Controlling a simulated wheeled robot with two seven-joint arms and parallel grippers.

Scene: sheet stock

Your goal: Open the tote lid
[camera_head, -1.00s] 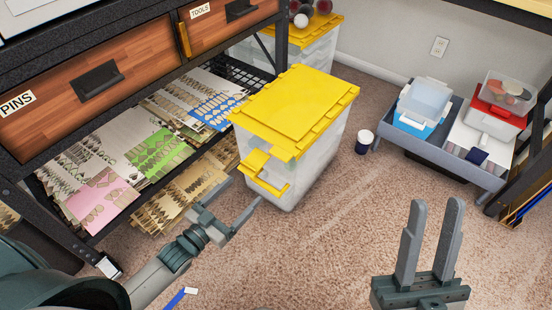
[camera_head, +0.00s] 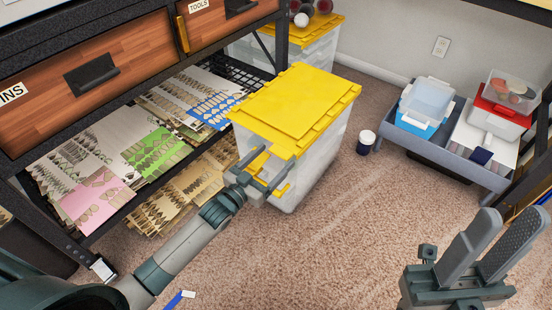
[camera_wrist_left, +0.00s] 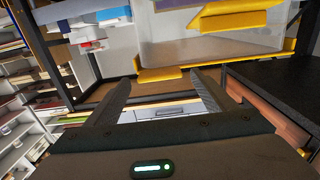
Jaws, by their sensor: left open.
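The tote (camera_head: 318,160) is a clear bin on the carpet with a yellow lid (camera_head: 295,98) lying shut on top. Yellow latch parts show on its near end, partly hidden by my left gripper. My left gripper (camera_head: 272,165) is open at that near end, its fingers close to the latch; I cannot tell if they touch it. In the left wrist view the clear tote wall (camera_wrist_left: 200,50) lies beyond the open fingers, with a yellow latch piece (camera_wrist_left: 160,75) showing between their tips. My right gripper (camera_head: 512,222) is open and empty, low at the right, away from the tote.
A shelf of sheet stock (camera_head: 150,130) with drawers above stands left of the tote. Another yellow-lidded bin (camera_head: 315,45) is behind it. A dark cup (camera_head: 366,145) and a grey cart (camera_head: 430,132) with boxes stand right.

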